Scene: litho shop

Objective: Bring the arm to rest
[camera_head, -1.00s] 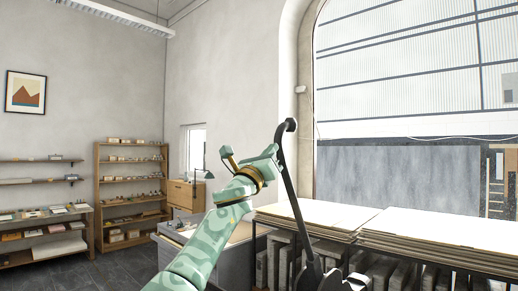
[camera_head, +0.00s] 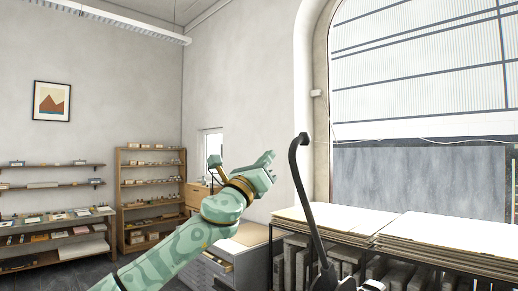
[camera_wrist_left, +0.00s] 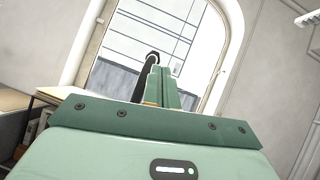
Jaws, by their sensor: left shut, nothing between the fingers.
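My left arm comes in from the lower left in the head view, pale green with darker green patches. My left gripper (camera_head: 268,160) is raised in the air, in front of the wall and the drawer cabinet. In the left wrist view its two green fingers (camera_wrist_left: 162,86) lie together, shut with nothing between them. A black lever-like bar (camera_head: 304,190) with a bent top rises to the right of the gripper in the head view. It also shows just left of the fingers in the wrist view (camera_wrist_left: 147,78). My right gripper is not in view.
A rack with large flat boards (camera_head: 440,237) on top stands at the right, below a big arched window. A grey cabinet (camera_head: 248,265) with an open drawer is behind my arm. A wooden shelf unit (camera_head: 122,200) and wall shelves (camera_head: 45,185) are at the left.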

